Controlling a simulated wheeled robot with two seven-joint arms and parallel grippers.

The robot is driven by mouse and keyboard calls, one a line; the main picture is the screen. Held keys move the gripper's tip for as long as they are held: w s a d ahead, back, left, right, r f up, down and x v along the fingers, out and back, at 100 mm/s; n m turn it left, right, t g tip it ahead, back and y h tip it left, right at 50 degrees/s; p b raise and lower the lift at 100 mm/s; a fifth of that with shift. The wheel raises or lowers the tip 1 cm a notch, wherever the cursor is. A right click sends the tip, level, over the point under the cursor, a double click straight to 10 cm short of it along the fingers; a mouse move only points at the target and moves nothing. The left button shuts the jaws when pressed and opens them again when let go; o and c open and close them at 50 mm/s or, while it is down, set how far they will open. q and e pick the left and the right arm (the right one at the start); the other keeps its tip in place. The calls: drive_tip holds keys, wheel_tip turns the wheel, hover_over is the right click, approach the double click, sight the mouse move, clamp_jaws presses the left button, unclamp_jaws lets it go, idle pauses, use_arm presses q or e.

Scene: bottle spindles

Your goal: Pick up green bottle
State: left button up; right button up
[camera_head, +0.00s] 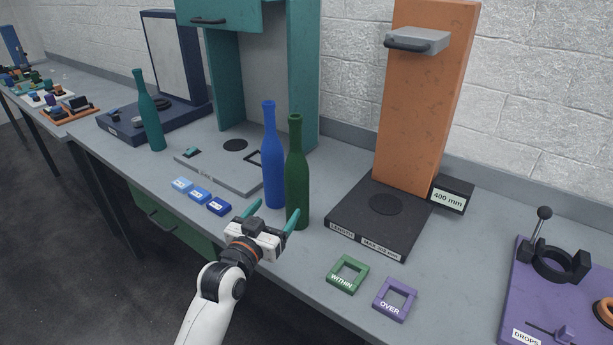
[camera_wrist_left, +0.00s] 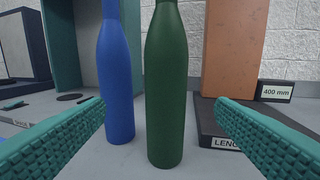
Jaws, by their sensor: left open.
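The green bottle (camera_head: 297,180) stands upright on the grey workbench, just right of and slightly in front of a blue bottle (camera_head: 272,160). My left gripper (camera_head: 270,218) is in front of the bottles with its teal fingers spread. In the left wrist view the green bottle (camera_wrist_left: 167,85) stands ahead, between the two fingers (camera_wrist_left: 162,120) in the picture, and neither finger appears to touch it. The blue bottle (camera_wrist_left: 116,75) also shows there, close on the left of the green one. The tops of both bottles are cut off in that view. My right gripper is not in view.
A black base plate (camera_head: 345,222) with an orange upright (camera_head: 425,100) stands right of the bottles. Green (camera_head: 346,287) and purple (camera_head: 377,300) square frames lie near the front edge. Small blue blocks (camera_head: 200,195) lie left. A teal bottle (camera_head: 151,115) stands farther left.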

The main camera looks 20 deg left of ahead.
sight(290, 192)
use_arm(q)
drive_tip(key=shift+w+d+r, duration=0.1)
drive_tip(key=shift+w+d, duration=0.05)
drive_tip(key=shift+w, duration=1.1)
drive_tip(key=w, duration=0.2)
drive_tip(key=w+p, duration=0.1)
drive_tip(key=w, duration=0.1)
drive_tip(key=shift+w+d+r, duration=0.1)
drive_tip(key=shift+d, duration=0.25)
drive_tip(key=shift+w+d, duration=0.15)
drive_tip(key=shift+w, duration=0.5)
drive_tip(key=w, duration=0.2)
drive_tip(key=w+d+p, duration=0.1)
drive_tip(key=shift+w+r, duration=0.2)
drive_tip(key=shift+r, duration=0.05)
drive_tip(key=shift+w+f, duration=0.1)
drive_tip(key=shift+w, duration=0.35)
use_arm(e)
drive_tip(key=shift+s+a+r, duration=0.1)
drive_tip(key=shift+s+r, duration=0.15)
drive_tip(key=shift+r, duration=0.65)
use_arm(q)
drive_tip(key=shift+s, duration=0.1)
drive_tip(key=shift+c, duration=1.3)
drive_tip(key=c, duration=1.1)
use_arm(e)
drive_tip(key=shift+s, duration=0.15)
